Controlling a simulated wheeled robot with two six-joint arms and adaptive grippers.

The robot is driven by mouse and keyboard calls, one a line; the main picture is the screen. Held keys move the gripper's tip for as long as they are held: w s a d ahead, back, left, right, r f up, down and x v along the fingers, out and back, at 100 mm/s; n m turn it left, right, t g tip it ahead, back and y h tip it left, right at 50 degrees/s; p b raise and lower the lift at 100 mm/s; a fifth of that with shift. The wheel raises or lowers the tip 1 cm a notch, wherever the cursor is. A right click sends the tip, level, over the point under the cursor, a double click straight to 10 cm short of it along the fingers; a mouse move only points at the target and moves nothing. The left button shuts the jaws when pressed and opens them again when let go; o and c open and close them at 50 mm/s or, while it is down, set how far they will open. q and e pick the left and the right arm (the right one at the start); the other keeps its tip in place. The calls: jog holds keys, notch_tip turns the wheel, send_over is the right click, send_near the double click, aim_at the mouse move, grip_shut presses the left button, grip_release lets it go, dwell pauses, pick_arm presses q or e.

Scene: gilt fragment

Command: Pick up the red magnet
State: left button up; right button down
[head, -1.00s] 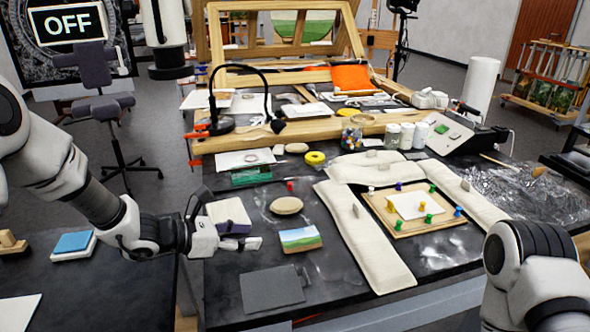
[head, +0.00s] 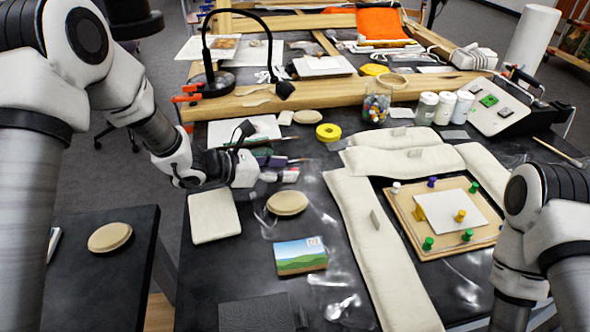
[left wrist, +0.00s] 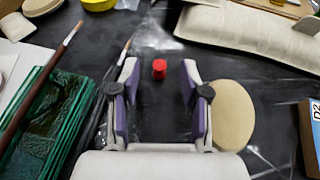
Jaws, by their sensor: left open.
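The red magnet (left wrist: 159,69) is a small red cylinder on the dark tabletop in the left wrist view. It appears centred between the tips of my left gripper (left wrist: 160,80). Its jaws are open, one purple-padded finger on each side, with dark table showing between magnet and fingers. I cannot tell how far above the table the fingertips are. In the head view my left gripper (head: 276,169) reaches in from the left over the table and largely hides the magnet. My right arm shows at the right edge, but its gripper is out of frame.
A tan oval pad (left wrist: 234,115) lies close to the right finger. A green tray (left wrist: 48,115) and brushes lie to the left. A landscape card (head: 301,256), a white block (head: 214,216), long cream cushions (head: 360,250) and a pinned board (head: 405,215) are around.

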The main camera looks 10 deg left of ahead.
aim_at(295, 169)
pick_arm(q)
jog(key=x, duration=0.3)
jog(key=shift+w+d+f, duration=0.15)
jog(key=shift+w+f, duration=0.05)
jog(key=shift+f, duration=0.15)
jog(key=shift+s+r, duration=0.1)
jog(key=c, duration=0.8)
jog(key=shift+r, duration=0.1)
